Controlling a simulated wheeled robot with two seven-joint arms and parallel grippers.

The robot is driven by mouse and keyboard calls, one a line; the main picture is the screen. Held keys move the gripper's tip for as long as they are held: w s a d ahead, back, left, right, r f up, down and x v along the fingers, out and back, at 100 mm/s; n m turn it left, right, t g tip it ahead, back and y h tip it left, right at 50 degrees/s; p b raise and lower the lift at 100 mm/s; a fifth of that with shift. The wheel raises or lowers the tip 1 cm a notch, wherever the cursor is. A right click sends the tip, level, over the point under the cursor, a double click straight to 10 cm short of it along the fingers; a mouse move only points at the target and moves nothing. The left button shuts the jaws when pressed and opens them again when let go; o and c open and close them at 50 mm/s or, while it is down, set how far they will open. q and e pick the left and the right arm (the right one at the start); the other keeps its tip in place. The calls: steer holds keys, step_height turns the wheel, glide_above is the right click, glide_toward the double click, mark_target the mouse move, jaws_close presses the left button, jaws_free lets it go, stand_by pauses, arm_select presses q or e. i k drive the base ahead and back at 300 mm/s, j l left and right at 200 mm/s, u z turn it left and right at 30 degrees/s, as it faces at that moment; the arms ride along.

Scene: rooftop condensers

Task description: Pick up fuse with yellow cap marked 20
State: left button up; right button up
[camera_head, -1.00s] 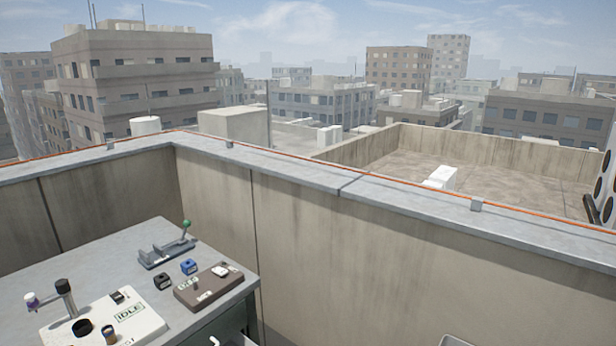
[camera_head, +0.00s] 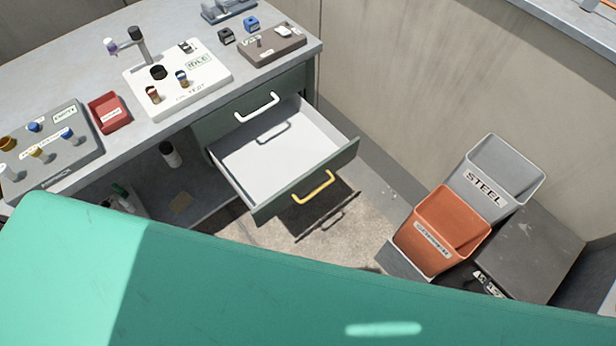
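A grey block (camera_head: 60,165) at the left of the bench holds several small capped parts that look like fuses. One of them, with a yellow-looking cap (camera_head: 36,152), stands near the block's middle; no number 20 can be read on it at this size. Beside it are parts with blue caps (camera_head: 67,133) and a larger orange-brown piece (camera_head: 8,143). Two more small parts, one brownish (camera_head: 153,95) and one with blue on it (camera_head: 181,77), stand on a white test unit (camera_head: 205,88). Neither of my grippers shows in view.
A red labelled tray (camera_head: 108,112) sits between block and test unit. An empty-looking drawer (camera_head: 335,163) with a yellow handle stands open into the floor space. A grey STEEL bin (camera_head: 490,205) and an orange bin (camera_head: 440,220) stand at right. A brown panel (camera_head: 272,48) is at the back.

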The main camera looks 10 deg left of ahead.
mark_target(35, 151)
steer(key=u, duration=2.2)
